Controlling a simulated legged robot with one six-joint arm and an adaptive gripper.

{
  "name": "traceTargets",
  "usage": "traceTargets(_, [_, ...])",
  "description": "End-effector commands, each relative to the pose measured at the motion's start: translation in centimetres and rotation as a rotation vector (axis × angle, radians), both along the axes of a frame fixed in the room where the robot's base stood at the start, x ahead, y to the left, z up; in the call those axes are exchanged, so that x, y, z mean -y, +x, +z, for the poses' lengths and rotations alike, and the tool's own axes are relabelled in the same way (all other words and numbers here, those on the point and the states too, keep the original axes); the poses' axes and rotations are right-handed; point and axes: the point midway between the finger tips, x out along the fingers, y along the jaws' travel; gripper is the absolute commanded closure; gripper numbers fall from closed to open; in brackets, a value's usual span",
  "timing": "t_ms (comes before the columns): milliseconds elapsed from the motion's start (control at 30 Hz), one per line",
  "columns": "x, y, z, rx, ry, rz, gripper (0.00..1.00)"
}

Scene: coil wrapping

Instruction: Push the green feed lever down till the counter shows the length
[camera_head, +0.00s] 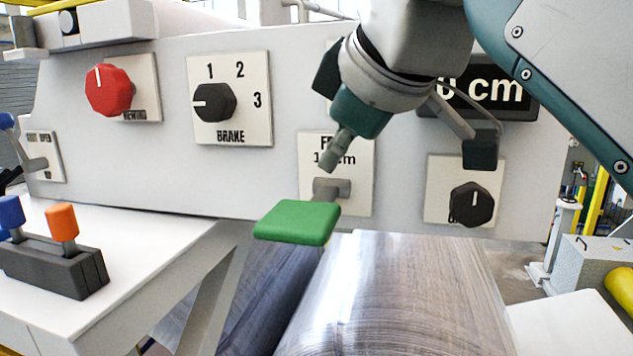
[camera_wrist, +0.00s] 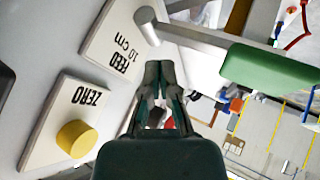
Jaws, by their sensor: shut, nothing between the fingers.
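In the wrist view the lever's green paddle (camera_wrist: 270,68) is at the upper right, and the feed plate (camera_wrist: 122,42), marked "FEED 10 cm", is at the upper left. My gripper (camera_head: 332,158) is shut and empty, pointing down in front of the feed plate, above the lever. In the wrist view its fingertips (camera_wrist: 158,66) appear close to the lever's grey stem; I cannot tell if they touch. The counter (camera_head: 490,90) shows "0 cm", its left part hidden by my arm.
The panel carries a red knob (camera_head: 109,90), a brake dial (camera_head: 214,103) and another black knob (camera_head: 471,204). A zero plate with a yellow button (camera_wrist: 75,138) shows in the wrist view. A large coil roll (camera_head: 400,290) lies below the lever. Blue and orange levers (camera_head: 61,222) stand at left.

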Motion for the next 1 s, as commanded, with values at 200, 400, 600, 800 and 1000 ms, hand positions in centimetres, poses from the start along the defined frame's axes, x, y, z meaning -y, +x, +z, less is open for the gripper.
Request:
traceTargets(200, [-0.6, 0.0, -0.5, -0.001, -0.001, 0.003, 1.00])
traceTargets(400, [-0.8, 0.2, -1.0, -0.002, 0.000, 0.001, 1.00])
traceTargets(600, [-0.6, 0.2, -1.0, -0.002, 0.002, 0.000, 1.00])
traceTargets(800, [-0.7, 0.1, -1.1, -0.002, 0.001, 0.000, 1.00])
traceTargets(1000, [-0.9, 0.1, -1.3, -0.001, 0.000, 0.001, 1.00])
